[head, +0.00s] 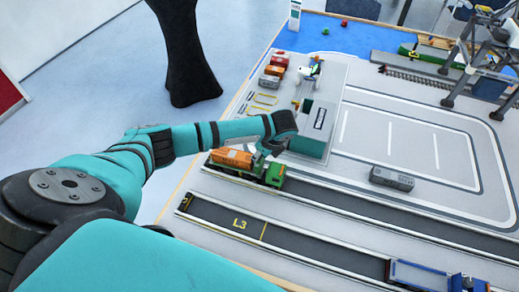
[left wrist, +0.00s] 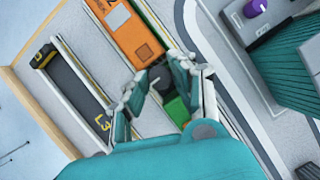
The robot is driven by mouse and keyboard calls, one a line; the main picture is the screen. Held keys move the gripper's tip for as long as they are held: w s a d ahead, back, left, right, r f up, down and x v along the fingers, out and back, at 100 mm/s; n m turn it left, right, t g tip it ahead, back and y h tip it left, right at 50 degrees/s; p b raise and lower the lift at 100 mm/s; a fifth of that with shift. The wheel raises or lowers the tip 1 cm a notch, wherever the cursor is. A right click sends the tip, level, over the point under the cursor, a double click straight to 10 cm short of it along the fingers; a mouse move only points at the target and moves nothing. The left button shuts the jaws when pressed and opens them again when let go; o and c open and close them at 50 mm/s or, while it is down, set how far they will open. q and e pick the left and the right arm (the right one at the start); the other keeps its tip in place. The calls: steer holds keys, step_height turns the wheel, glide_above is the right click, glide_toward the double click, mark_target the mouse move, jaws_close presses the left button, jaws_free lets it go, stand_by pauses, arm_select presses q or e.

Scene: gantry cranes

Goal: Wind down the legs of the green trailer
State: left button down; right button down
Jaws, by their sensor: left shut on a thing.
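In the left wrist view the orange container (left wrist: 130,35) is at the top and a green part of the trailer (left wrist: 178,111) shows between my fingers. My left gripper (left wrist: 160,74) is shut on a small dark part at the trailer, between the container and the green part. The fingers hide most of this part. The trailer's legs cannot be made out. My right gripper is not in view.
A dark green block (head: 308,143) stands close behind the gripper. A grey container (head: 391,179) lies on the yard to the right. A blue trailer (head: 425,275) is on the front lane at right. A gantry crane (head: 485,50) stands at the far right.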

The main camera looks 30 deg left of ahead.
arm_select(q)
steer(key=c, duration=1.1)
jaws_free()
steer(key=v, duration=1.2)
steer(key=shift+f, duration=0.15)
